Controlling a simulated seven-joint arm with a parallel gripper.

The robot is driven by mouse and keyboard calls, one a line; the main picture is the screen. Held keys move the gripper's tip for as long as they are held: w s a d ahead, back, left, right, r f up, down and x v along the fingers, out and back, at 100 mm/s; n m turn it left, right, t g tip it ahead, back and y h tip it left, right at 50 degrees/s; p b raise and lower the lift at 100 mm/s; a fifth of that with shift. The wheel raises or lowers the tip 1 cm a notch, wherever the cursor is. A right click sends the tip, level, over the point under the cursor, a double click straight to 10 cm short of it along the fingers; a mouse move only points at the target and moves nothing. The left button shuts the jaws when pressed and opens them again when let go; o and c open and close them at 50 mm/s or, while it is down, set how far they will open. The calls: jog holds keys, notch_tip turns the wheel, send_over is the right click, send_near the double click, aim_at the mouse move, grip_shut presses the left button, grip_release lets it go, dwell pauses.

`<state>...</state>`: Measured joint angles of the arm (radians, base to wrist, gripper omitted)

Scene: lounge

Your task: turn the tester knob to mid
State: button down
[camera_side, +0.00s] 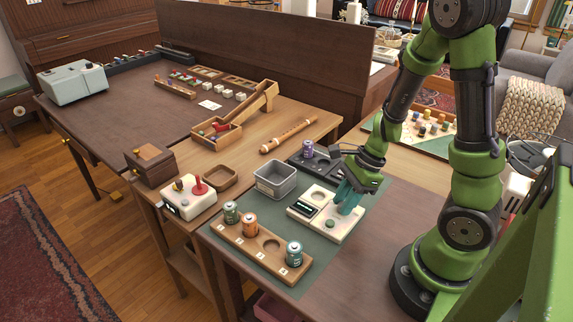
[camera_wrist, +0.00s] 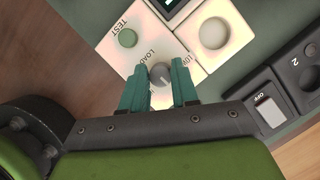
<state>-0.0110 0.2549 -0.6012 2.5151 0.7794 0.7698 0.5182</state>
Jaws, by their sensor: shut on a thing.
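The tester (camera_side: 328,222) is a cream box on the green mat, with a dark display and a round green button. In the wrist view the tester (camera_wrist: 197,63) shows a green button (camera_wrist: 127,38) marked TEST, a round recess and the word LOAD. Its grey knob (camera_wrist: 160,74) has a light pointer line; the knob's lower part sits between my teal fingers. My gripper (camera_wrist: 160,88) points down at the tester and is shut on the knob. In the side view my gripper (camera_side: 346,201) covers the knob.
A wooden holder (camera_side: 254,262) with several batteries stands in front of the tester. A grey bin (camera_side: 275,180) is to its left. A dark panel (camera_side: 322,170) with a purple battery (camera_side: 308,148) lies behind it; its white switch (camera_wrist: 268,110) is marked OFF.

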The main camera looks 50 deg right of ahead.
jog(key=shift+m, duration=0.3)
jog(key=c, duration=0.9)
grip_release()
jog(key=shift+o, duration=0.2)
jog(key=v, duration=1.7)
jog(key=shift+s, duration=0.2)
jog(key=shift+f, duration=0.1)
jog(key=w+a+r+n+t, duration=0.1)
jog(key=a+r+n+t, duration=0.1)
jog(key=a+n, duration=0.5)
jog(key=w+a+r+n+t+h, duration=0.1)
jog(key=a+r+n, duration=0.3)
jog(key=a+n, duration=0.4)
jog(key=n+t, duration=0.1)
jog(key=n, duration=0.5)
jog(key=shift+w+t+h, duration=0.3)
jog(key=shift+w+t, duration=0.05)
jog(key=shift+t, duration=0.05)
